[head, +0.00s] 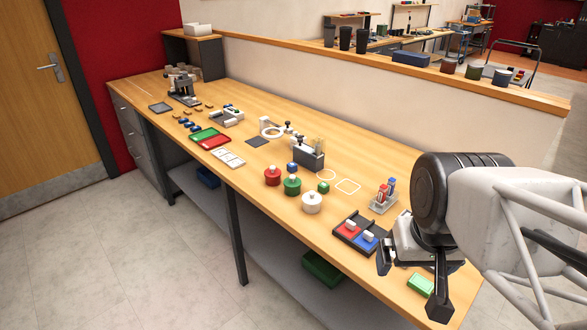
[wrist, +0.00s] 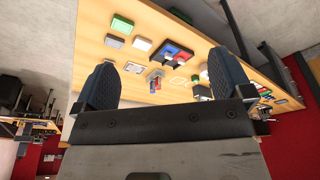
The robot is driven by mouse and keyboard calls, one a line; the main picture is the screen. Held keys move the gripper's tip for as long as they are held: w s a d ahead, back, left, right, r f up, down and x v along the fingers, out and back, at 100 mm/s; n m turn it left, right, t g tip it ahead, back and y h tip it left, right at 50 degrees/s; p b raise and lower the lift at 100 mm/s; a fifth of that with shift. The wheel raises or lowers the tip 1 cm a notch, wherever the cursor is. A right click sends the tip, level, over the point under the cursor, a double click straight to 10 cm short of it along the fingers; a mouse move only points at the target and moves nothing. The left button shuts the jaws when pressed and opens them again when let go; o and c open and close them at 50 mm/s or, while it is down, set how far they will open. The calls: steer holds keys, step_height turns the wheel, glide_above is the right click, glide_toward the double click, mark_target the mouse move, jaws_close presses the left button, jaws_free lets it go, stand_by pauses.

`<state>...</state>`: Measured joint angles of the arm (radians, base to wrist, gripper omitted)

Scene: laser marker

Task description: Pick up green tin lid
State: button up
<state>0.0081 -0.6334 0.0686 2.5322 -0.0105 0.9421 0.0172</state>
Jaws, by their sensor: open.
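In the wrist view the tins are small and partly behind a finger, so I cannot pick out the green lid surely. My gripper (head: 411,290) is open and empty above the bench's near right end, well to the right of the green tin. Both spread fingers (wrist: 163,85) show in the wrist view.
A green box (head: 420,285) is near my fingers. A dark block holder (head: 308,156) stands behind the tins.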

stand_by(0.3)
steer(key=m+g, duration=0.3)
steer(key=m, duration=1.6)
glide_above(292, 176)
steer(key=f, duration=1.3)
steer(key=shift+s+d, duration=0.15)
steer(key=shift+s, duration=0.1)
steer(key=shift+w+a+f+m, duration=0.25)
steer(key=shift+w+f+m, duration=0.1)
steer(key=shift+f+m, duration=0.05)
steer(key=shift+f, duration=1.3)
